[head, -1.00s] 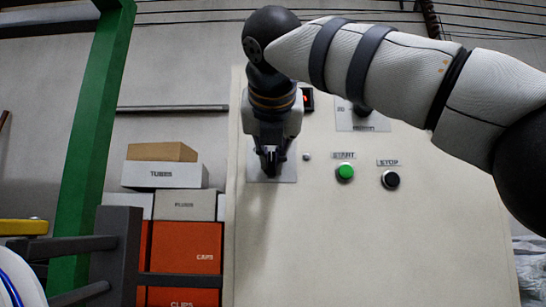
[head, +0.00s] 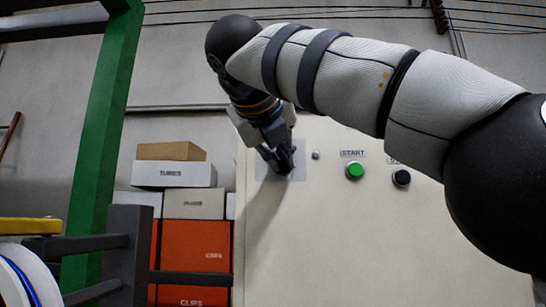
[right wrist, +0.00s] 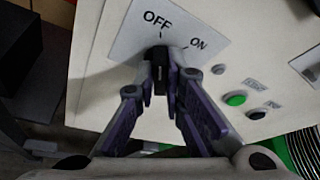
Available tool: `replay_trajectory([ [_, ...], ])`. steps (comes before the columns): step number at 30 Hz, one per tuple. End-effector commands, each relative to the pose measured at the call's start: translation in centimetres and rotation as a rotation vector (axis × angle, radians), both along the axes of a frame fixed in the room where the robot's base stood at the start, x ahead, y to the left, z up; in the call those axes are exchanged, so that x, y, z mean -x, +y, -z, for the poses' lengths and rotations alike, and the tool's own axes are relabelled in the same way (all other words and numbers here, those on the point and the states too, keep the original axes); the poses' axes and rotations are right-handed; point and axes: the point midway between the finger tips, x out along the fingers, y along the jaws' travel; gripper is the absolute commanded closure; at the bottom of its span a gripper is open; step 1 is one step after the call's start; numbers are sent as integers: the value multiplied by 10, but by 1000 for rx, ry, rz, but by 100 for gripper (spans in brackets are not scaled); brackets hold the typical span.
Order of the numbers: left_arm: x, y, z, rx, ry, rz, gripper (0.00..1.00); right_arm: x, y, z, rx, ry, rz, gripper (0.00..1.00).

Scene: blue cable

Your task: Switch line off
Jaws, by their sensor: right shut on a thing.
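The right wrist view shows the same gripper (right wrist: 165,68) shut on a black switch handle (right wrist: 160,75). The white plate (right wrist: 122,38) carries the words OFF and ON. The handle appears to line up with the mark under OFF, though the fingers hide part of it. In the head view the gripper hides the handle. My left gripper is not in view.
A green START button (head: 355,171) and a black STOP button (head: 401,178) sit to the right on the panel (head: 330,250). Stacked boxes (head: 174,173) stand to the left, beyond a green post (head: 103,120). A spool with blue cable (head: 18,275) is at the lower left.

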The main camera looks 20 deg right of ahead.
Motion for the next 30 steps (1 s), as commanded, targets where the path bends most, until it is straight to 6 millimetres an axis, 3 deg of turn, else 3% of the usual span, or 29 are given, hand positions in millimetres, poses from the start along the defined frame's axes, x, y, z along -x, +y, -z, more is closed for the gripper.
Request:
replay_trajectory([
  [1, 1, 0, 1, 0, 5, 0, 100, -4, 0, 8, 1, 18, 2, 100],
  [12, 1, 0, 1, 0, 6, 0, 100, -4, -1, 8, 3, 21, 3, 100],
  [13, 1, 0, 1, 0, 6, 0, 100, -4, -1, 8, 3, 21, 3, 83],
  [15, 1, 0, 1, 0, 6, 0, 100, -4, -1, 8, 3, 20, 4, 70],
  [26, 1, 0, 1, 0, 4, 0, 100, -2, 0, 5, 3, 12, 2, 70],
  [30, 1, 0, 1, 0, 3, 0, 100, 16, 9, -4, 4, 8, 1, 70],
])
